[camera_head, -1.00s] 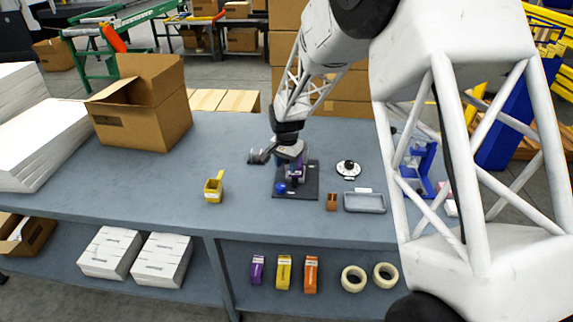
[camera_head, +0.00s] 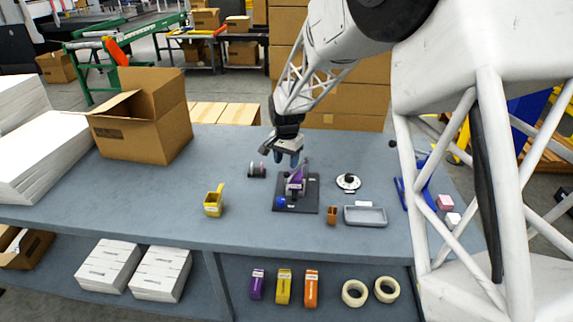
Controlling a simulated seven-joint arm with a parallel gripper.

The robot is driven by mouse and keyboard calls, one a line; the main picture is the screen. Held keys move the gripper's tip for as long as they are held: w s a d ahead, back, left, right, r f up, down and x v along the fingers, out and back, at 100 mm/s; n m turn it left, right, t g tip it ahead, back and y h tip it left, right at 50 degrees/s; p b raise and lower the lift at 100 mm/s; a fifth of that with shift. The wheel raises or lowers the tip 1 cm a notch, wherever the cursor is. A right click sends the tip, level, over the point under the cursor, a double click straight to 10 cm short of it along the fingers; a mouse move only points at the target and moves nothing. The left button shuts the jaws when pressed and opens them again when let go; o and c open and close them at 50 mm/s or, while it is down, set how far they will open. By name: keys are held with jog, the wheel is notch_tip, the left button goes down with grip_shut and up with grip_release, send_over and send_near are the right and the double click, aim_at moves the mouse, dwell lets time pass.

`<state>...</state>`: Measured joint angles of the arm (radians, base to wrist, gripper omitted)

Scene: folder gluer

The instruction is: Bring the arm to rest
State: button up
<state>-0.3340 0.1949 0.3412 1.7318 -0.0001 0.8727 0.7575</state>
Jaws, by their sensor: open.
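My gripper (camera_head: 285,158) is open and hangs above the workbench (camera_head: 235,215), just over and slightly left of a small device with a purple part (camera_head: 297,182) on a dark square base (camera_head: 312,205). A gap seems to show between the fingers and the purple part, and nothing is visible in the jaws. My arm reaches in from the upper right and covers part of the right side of the bench.
A small spool-like item (camera_head: 256,170), a yellow holder (camera_head: 214,201), a brown block (camera_head: 332,215), a grey tray (camera_head: 366,216) and a round black-and-white disc (camera_head: 348,183) surround the device. An open carton (camera_head: 140,115) stands back left. The front left benchtop is clear.

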jog(key=shift+r, duration=0.15)
dwell(0.3)
jog(key=shift+s+d+r, duration=0.25)
jog(key=shift+d+r, duration=0.05)
jog(key=shift+r, duration=0.05)
jog(key=s+d+r+n+t, duration=0.1)
jog(key=s+d+r, duration=0.65)
jog(key=s, duration=0.25)
jog(key=s+d+r+n, duration=0.1)
jog(key=s+d+r, duration=0.6)
jog(key=s+d, duration=0.2)
jog(key=s+d+n, duration=0.1)
jog(key=s+d, duration=0.3)
jog(key=s, duration=0.9)
jog(key=s+d+n+t, duration=0.1)
jog(key=s+d, duration=0.4)
jog(key=s, duration=0.7)
jog(key=shift+s+r+n+t, duration=0.15)
jog(key=shift+s+n+t, duration=0.15)
jog(key=shift+s, duration=0.05)
